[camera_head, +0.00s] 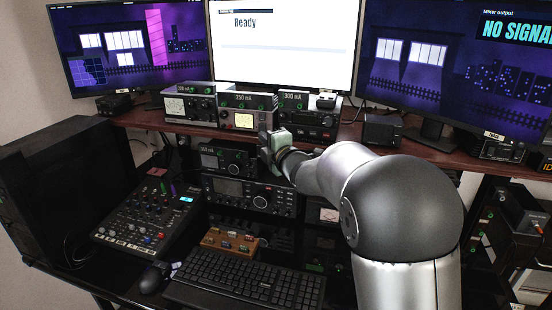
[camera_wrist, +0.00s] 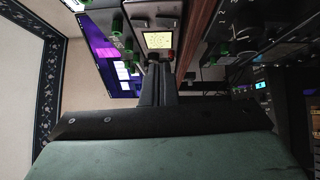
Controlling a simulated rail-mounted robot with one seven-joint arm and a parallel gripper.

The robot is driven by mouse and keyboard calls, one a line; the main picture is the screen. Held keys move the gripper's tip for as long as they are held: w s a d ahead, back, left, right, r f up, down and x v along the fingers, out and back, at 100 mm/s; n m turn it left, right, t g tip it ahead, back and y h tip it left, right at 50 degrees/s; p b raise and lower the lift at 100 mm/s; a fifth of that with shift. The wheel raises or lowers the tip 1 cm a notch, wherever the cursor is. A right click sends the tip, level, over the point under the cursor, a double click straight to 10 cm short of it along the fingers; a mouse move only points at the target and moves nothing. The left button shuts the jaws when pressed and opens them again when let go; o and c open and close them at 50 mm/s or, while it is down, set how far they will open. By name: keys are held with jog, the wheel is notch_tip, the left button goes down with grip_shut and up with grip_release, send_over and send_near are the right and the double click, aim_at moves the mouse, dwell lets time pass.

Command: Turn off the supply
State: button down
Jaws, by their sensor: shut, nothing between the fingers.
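Three metal units stand side by side on the upper shelf. My gripper (camera_head: 264,138) is at the lower right of this unit's front. In the wrist view my gripper (camera_wrist: 158,66) is shut and empty, its fingers pointing at the panel. Contact with the panel cannot be told. The fingers hide part of the front.
A left unit (camera_head: 188,103) and a right unit labelled 300 mA (camera_head: 308,117) flank the middle one closely. The wooden shelf edge (camera_head: 150,119) runs below them. Radios (camera_head: 240,192), a mixer (camera_head: 140,215) and a keyboard (camera_head: 245,280) sit lower. Monitors (camera_head: 283,45) stand behind.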

jog(key=b+v, duration=0.1)
jog(key=v, duration=0.6)
jog(key=shift+r, duration=0.4)
